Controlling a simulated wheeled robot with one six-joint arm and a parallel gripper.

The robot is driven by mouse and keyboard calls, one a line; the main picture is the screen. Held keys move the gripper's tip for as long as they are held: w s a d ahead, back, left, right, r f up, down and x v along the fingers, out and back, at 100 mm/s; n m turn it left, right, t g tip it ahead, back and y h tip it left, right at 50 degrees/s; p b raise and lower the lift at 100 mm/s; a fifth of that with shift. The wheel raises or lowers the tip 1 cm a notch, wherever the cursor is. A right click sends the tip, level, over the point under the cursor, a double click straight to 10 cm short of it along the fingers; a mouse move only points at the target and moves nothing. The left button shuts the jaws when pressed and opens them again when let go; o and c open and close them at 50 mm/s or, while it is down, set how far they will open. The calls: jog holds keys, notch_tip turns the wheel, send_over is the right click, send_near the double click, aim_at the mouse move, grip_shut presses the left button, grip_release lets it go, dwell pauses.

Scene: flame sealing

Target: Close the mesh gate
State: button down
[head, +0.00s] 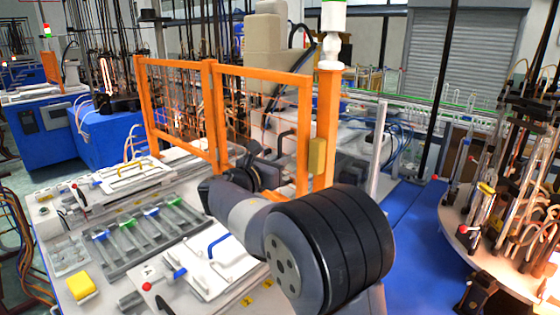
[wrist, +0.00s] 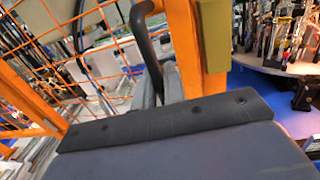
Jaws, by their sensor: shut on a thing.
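The mesh gate (head: 215,113) is an orange frame with thin orange wire mesh, standing upright at the back of the bench in the head view. Its mesh also fills the upper left of the wrist view (wrist: 60,45). A dark bent handle (wrist: 146,38) is at the gate's right side. My gripper (wrist: 163,85) is shut on this handle; the grip is partly hidden by the gripper body. In the head view my arm hides much of the gate's lower right. An orange post (head: 327,110) with an olive-yellow block (head: 317,157) stands right beside the gate's right edge. Any gap between them is unclear.
The bench in front holds a rack of slides (head: 150,235), a yellow block (head: 82,286) and a white plate with a blue handle (head: 218,243). A round table with glassware (head: 462,232) stands at the right. A thin pale upright (head: 378,150) stands right of the post.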

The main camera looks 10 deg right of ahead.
aim_at(296, 154)
jog(key=shift+n+t+y, duration=0.5)
jog(key=shift+t+y, duration=0.2)
jog(key=d, duration=0.1)
jog(key=w+d, duration=0.1)
jog(key=d+b, duration=0.1)
jog(key=shift+w+d, duration=0.35)
jog(key=shift+w, duration=0.05)
jog(key=shift+w+d+r, duration=0.1)
jog(key=shift+d, duration=0.05)
jog(key=shift+r, duration=0.1)
jog(key=c, duration=1.8)
grip_release()
jog(key=shift+c, duration=0.2)
jog(key=shift+o, duration=0.7)
jog(key=shift+w+d, duration=0.15)
jog(key=shift+d, duration=0.1)
jog(key=shift+o, duration=0.3)
jog(key=shift+a, duration=0.1)
